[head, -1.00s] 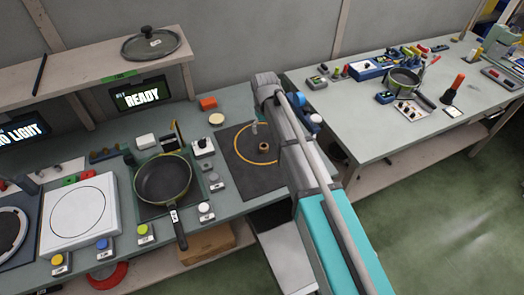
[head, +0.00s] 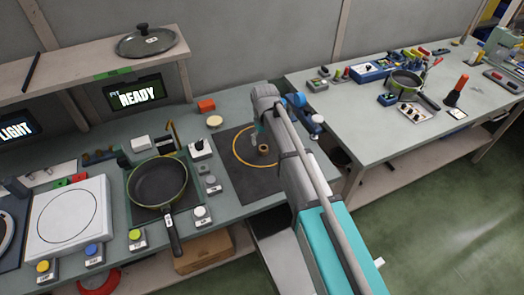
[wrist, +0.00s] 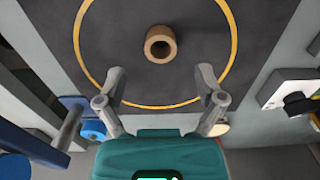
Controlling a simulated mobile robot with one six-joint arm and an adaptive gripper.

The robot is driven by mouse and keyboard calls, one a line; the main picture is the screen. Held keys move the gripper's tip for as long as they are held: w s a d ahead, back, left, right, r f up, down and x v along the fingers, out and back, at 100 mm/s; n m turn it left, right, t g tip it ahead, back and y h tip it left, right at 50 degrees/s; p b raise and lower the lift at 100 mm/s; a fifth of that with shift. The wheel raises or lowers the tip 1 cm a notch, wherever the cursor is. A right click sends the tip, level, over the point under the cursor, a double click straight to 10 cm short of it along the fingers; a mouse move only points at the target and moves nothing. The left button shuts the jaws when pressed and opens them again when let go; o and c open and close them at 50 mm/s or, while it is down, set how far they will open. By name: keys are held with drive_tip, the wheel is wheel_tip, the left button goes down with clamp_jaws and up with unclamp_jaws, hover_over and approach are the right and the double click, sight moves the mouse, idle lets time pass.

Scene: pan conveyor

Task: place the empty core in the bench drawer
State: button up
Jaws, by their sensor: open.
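The empty core (wrist: 161,43), a short brown tube with an open hole, stands on a dark mat (wrist: 120,25) inside a yellow ring. In the head view the core (head: 263,149) sits on the bench mat, left of my arm. My gripper (wrist: 161,84) is open and empty. In the wrist view its two fingers stand apart, with the core centred beyond their tips and not between them. A pale grey drawer-like part (head: 279,249) shows under the bench front edge, partly hidden by my arm.
Blue-handled items (head: 316,120) lie close right of my arm. A second bench (head: 380,140) stands at right.

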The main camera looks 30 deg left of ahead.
sight(264, 147)
drive_tip(key=shift+f, duration=0.1)
drive_tip(key=shift+w+a+f+b, duration=0.1)
drive_tip(key=shift+w+f+b, duration=0.05)
drive_tip(key=shift+f+b, duration=2.45)
drive_tip(key=shift+r, duration=0.1)
drive_tip(key=shift+c, duration=0.3)
drive_tip(key=c, duration=0.8)
drive_tip(key=shift+r, duration=0.15)
drive_tip(key=shift+r+p, duration=0.9)
drive_tip(key=shift+p, duration=0.15)
drive_tip(key=s+d+r+p, duration=0.2)
drive_tip(key=s+r+p, duration=0.1)
drive_tip(key=s, duration=0.1)
drive_tip(key=s+d+r+p, duration=0.3)
drive_tip(key=s+r+p, duration=0.1)
drive_tip(key=s+d+r+p, duration=0.2)
drive_tip(key=s+r+p, duration=0.1)
drive_tip(key=r+p, duration=0.1)
drive_tip(key=shift+s+d, duration=0.3)
drive_tip(key=shift+s, duration=0.1)
